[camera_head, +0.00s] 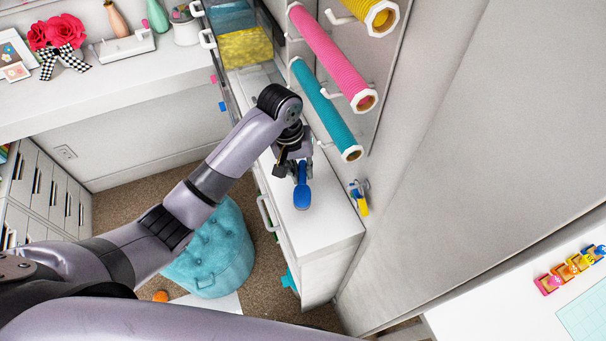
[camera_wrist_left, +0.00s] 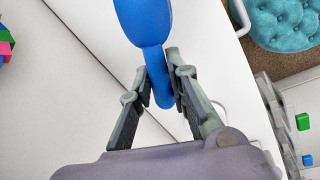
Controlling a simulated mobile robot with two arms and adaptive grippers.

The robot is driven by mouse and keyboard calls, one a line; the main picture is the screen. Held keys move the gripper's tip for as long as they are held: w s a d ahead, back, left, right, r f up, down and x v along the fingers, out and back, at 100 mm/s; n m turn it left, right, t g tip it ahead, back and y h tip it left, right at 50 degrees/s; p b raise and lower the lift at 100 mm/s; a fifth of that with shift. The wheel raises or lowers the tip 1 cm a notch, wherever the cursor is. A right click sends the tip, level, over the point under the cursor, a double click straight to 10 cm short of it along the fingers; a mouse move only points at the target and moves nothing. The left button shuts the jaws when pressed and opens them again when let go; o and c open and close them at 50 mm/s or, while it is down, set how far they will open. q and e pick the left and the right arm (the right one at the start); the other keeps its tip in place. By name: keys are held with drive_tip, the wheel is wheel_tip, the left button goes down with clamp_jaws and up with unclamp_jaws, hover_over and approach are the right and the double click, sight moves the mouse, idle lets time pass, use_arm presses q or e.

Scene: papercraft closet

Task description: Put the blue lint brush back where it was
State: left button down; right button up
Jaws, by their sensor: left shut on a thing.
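The blue lint brush (camera_head: 302,193) is over the white cabinet top (camera_head: 328,228), its wide head toward the front end. My left gripper (camera_head: 295,165) is shut on the brush's handle. In the left wrist view the two fingers (camera_wrist_left: 160,78) pinch the handle, and the brush head (camera_wrist_left: 146,20) points away from the palm. I cannot tell whether the brush touches the cabinet top. My right gripper is not in view.
Yellow, pink and teal rolls (camera_head: 325,110) stick out from the wall right of the cabinet. A small blue and yellow item (camera_head: 360,197) hangs on that wall. A teal tufted stool (camera_head: 215,255) stands left of the cabinet. The cabinet's front end is clear.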

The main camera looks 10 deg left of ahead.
sight(300, 171)
use_arm(q)
wheel_tip(300, 171, down, 3)
drive_tip(key=shift+s+r+p, duration=0.1)
drive_tip(key=shift+r+p, duration=0.1)
drive_tip(key=shift+p, duration=0.3)
drive_tip(key=shift+d+f+p, duration=0.1)
drive_tip(key=shift+f+p, duration=0.1)
drive_tip(key=shift+p, duration=0.2)
drive_tip(key=shift+w+d+f, duration=0.1)
drive_tip(key=shift+w+f, duration=0.1)
drive_tip(key=shift+f, duration=0.1)
drive_tip(key=shift+f, duration=0.15)
drive_tip(key=c, duration=1.5)
unclamp_jaws()
drive_tip(key=r+b, duration=0.1)
drive_tip(key=r, duration=0.3)
drive_tip(key=a+r+b, duration=0.1)
drive_tip(key=r, duration=0.3)
drive_tip(key=a+r+b, duration=0.1)
drive_tip(key=r, duration=0.3)
drive_tip(key=shift+s+a+r, duration=0.1)
drive_tip(key=shift+s, duration=0.25)
